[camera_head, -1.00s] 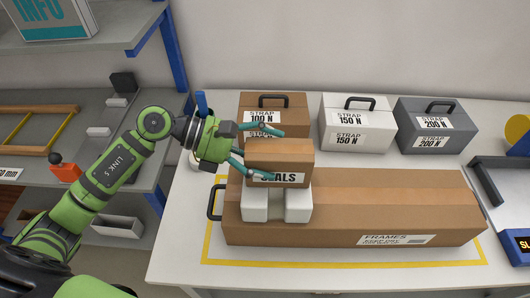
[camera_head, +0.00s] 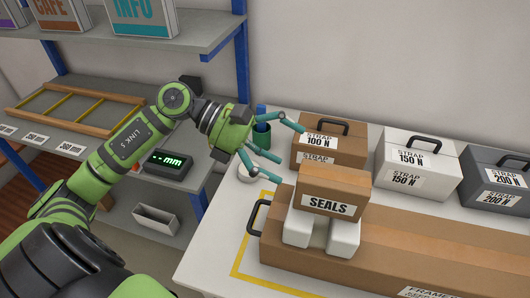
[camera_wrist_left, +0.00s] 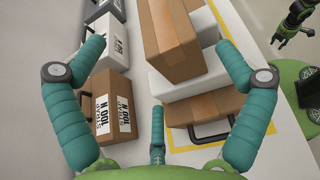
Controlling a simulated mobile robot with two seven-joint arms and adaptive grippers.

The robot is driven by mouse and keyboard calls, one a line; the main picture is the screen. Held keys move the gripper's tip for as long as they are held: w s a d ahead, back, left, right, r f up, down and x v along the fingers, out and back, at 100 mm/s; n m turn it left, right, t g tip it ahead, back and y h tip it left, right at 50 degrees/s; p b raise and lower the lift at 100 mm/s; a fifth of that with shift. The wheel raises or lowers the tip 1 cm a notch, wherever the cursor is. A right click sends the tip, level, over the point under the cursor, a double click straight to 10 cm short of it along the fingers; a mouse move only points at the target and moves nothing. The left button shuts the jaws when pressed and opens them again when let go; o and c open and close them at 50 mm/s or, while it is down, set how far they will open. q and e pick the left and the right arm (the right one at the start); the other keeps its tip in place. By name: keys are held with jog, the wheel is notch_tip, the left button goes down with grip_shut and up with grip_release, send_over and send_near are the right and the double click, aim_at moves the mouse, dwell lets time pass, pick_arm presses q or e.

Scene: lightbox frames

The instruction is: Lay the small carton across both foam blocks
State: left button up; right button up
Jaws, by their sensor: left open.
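The small brown carton (camera_head: 335,188), labelled SEALS, lies across the two white foam blocks (camera_head: 299,228) (camera_head: 344,238), bridging the gap between them. The blocks stand on a long brown carton (camera_head: 395,246) labelled FRAMES. My left gripper (camera_head: 285,150) is open and empty, to the left of and behind the small carton, apart from it. In the left wrist view its teal fingers (camera_wrist_left: 163,62) are spread wide, with the small carton (camera_wrist_left: 172,40) beyond them.
STRAP boxes in brown (camera_head: 322,150), white (camera_head: 405,178) and grey (camera_head: 495,188) stand along the back of the table. A shelf unit (camera_head: 215,28) rises at the left. Yellow tape (camera_head: 240,250) borders the long carton.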

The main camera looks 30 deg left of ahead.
pick_arm(q)
jog(key=shift+b+v, duration=0.55)
jog(key=shift+v, duration=1.4)
jog(key=shift+r, duration=0.1)
jog(key=shift+d, duration=0.1)
